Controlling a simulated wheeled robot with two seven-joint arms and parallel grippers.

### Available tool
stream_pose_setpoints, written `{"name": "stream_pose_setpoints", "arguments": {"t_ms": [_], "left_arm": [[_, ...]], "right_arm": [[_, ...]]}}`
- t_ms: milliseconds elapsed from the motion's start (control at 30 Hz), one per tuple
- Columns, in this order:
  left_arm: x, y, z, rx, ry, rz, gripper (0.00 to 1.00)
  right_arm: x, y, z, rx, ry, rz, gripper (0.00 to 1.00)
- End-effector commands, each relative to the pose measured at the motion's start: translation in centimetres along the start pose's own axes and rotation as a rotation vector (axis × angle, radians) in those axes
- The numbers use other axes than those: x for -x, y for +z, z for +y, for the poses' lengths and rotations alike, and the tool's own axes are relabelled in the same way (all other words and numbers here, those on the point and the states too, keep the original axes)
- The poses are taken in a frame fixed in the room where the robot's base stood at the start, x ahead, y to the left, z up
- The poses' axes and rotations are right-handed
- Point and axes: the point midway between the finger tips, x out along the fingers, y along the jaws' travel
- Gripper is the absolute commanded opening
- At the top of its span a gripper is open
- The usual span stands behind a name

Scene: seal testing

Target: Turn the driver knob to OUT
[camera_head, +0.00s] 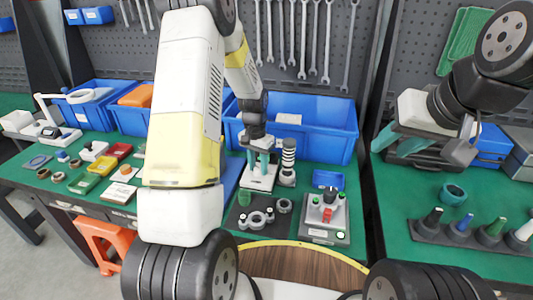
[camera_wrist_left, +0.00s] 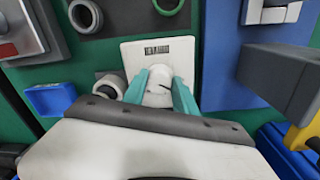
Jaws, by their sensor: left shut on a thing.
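The driver is a pale box with a printed label (camera_wrist_left: 158,50), standing on the green bench; it also shows in the head view (camera_head: 258,184). Its round white knob (camera_wrist_left: 159,93) carries a dark pointer line and sits between the teal fingers of my left gripper (camera_wrist_left: 160,90). The left gripper (camera_head: 262,163) points down from above and is shut on the knob, in contact from both sides. The label's words are too small to read. My right gripper (camera_head: 390,148) is at the right, over the other bench, its teal fingers apart and empty.
A ribbed grey cylinder (camera_head: 288,163) stands close beside the driver. A box with a red knob (camera_head: 325,212) is to the right, and a dark plate with rings (camera_head: 258,217) is in front. Blue bins (camera_head: 325,135) stand behind. Dark-based plugs (camera_head: 462,222) line the right bench.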

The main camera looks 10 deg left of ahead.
Motion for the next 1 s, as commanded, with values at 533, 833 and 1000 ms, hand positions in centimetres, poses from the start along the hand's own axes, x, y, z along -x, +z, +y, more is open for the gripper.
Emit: {"name": "stream_pose_setpoints", "arguments": {"t_ms": [533,833,1000], "left_arm": [[0.08,-0.02,0.08,0.327,-0.001,0.016,0.0],[0.08,-0.04,0.12,0.369,0.0,0.018,0.0],[0.08,-0.04,0.12,0.37,0.0,0.018,0.0]], "right_arm": [[0.0,0.0,0.0,0.0,0.0,0.0,0.36],[0.0,0.0,0.0,0.0,0.0,0.0,0.36],[0.0,0.0,0.0,0.0,0.0,0.0,0.36]]}}
